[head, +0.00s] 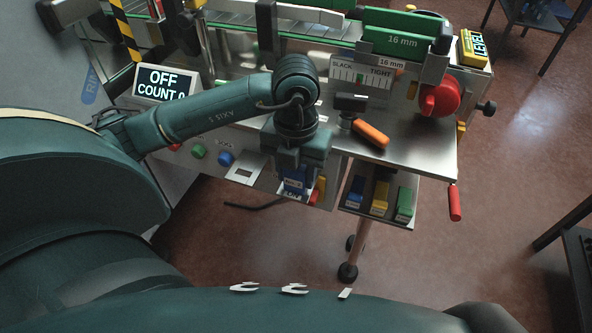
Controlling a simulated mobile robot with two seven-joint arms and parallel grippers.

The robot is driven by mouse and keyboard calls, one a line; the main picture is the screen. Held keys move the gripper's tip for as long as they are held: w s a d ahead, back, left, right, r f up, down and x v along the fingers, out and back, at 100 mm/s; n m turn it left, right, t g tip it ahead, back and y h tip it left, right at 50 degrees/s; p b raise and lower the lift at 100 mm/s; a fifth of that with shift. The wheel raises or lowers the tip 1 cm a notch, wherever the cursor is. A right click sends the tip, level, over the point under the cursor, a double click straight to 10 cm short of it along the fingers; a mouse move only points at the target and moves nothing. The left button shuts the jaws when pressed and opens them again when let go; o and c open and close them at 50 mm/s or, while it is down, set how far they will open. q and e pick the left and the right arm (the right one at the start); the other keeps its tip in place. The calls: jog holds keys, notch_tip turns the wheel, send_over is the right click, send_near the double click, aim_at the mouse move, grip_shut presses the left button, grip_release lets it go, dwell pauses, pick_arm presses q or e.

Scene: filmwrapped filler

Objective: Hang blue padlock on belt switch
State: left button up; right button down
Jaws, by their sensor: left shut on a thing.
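My left gripper (297,168) comes down at the front edge of the machine and is shut on a blue padlock (293,186) with a pale label. The gripper hides the padlock's upper part and shackle. A red and yellow part (317,190), which may be the belt switch, shows just right of the padlock on the front panel. It is mostly hidden, and I cannot tell whether the padlock touches it. My right gripper is not in view.
A rack at the front right holds blue (355,190), yellow (380,196) and green (404,203) blocks. An orange-handled tool (370,134) lies on the steel top (410,145). An OFF/COUNT display (163,82) stands at left, above coloured buttons.

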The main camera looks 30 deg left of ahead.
pick_arm(q)
jog(key=o, duration=1.2)
jog(key=shift+o, duration=0.2)
notch_tip(320, 180, up, 12)
jog(key=shift+f+p, duration=0.2)
jog(key=shift+p, duration=0.65)
jog(key=shift+r, duration=0.75)
